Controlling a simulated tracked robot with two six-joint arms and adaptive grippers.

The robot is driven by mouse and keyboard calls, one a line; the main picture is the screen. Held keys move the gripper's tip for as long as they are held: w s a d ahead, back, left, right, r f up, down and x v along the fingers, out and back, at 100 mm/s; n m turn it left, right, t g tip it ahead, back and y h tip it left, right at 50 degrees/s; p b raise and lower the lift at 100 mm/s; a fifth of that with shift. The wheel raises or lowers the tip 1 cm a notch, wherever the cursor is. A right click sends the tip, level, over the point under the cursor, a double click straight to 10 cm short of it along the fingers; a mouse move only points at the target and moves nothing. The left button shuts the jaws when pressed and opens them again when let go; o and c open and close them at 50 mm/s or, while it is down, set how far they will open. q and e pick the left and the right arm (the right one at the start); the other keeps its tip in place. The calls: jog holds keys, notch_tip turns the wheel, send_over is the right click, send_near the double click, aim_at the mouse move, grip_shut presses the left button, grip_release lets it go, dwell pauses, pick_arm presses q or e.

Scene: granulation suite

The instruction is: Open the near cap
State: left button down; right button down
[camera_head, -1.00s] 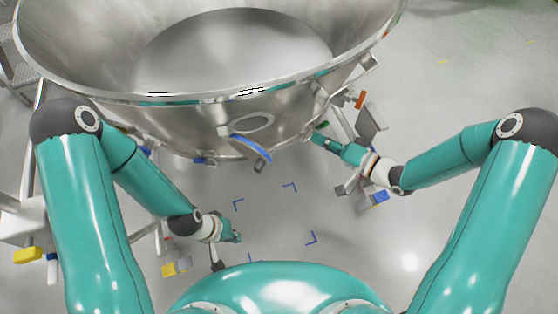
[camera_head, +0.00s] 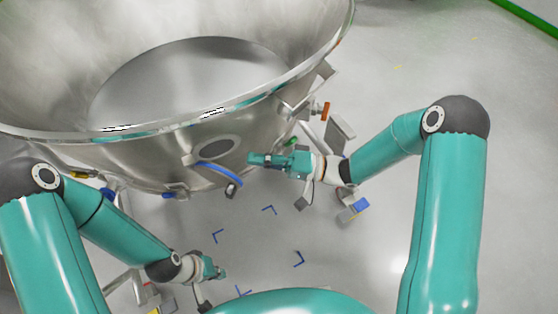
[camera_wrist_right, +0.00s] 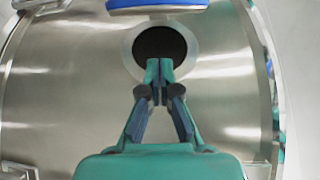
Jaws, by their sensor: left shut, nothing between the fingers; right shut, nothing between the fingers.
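A round fitting (camera_head: 215,148) with a pale ring sits on the near wall of the steel vessel; whether it is the near cap I cannot tell. A blue curved bar (camera_head: 220,173) hangs just below it. In the right wrist view the round fitting (camera_wrist_right: 160,48) has a dark centre, and the blue bar (camera_wrist_right: 158,5) crosses the top edge. My right gripper (camera_head: 252,159) is shut and empty, just right of the fitting and bar in the head view; its tips (camera_wrist_right: 158,66) overlap the fitting's dark centre. My left gripper (camera_head: 219,272) is shut and empty, low over the floor.
The wide steel bowl (camera_head: 60,70) fills the upper left. An orange-tipped fitting (camera_head: 325,111) and a blue-ended pedal (camera_head: 360,207) stand near my right arm. Blue corner marks (camera_head: 298,259) lie on the floor. The floor on the right is clear.

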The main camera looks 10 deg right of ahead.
aim_at(217, 179)
jog(key=shift+s+a+f, duration=0.2)
jog(key=shift+s+a, duration=0.35)
jog(key=shift+s, duration=0.3)
jog(key=shift+s+a+f, duration=0.15)
jog(key=shift+s+a, duration=0.35)
jog(key=shift+s, duration=0.35)
